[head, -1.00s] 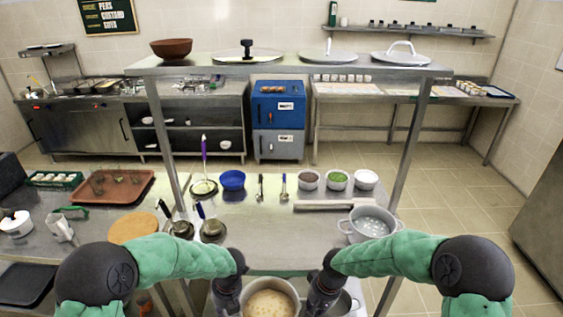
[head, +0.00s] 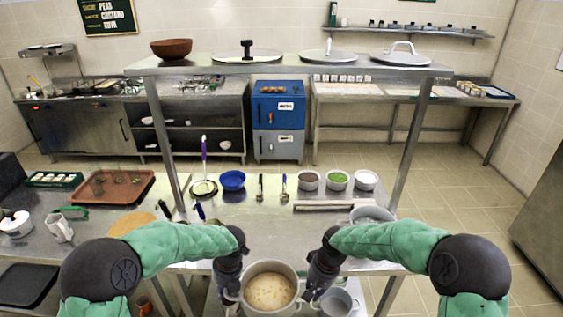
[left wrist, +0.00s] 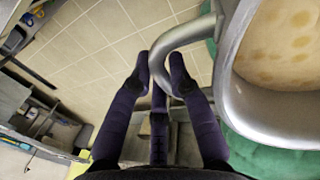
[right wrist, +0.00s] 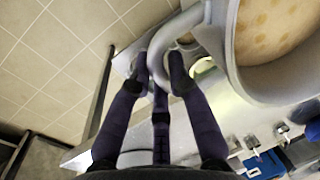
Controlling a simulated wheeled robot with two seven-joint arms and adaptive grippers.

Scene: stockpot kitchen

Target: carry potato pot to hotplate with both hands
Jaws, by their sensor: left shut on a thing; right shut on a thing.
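The potato pot (head: 270,288) is a grey metal pot with pale yellowish contents and lighter lumps. It is upright and held between my two grippers, low in the middle of the head view. My left gripper (head: 230,292) is shut on its left loop handle, which shows between the fingers in the left wrist view (left wrist: 165,50). My right gripper (head: 311,293) is shut on the opposite handle, seen in the right wrist view (right wrist: 160,45). The contents also show in both wrist views. I cannot make out a hotplate in any view.
Another grey pot (head: 367,215) is partly behind my right arm. An empty pot (head: 340,302) sits lower, right of my right gripper. An overhead shelf (head: 290,66) spans above.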

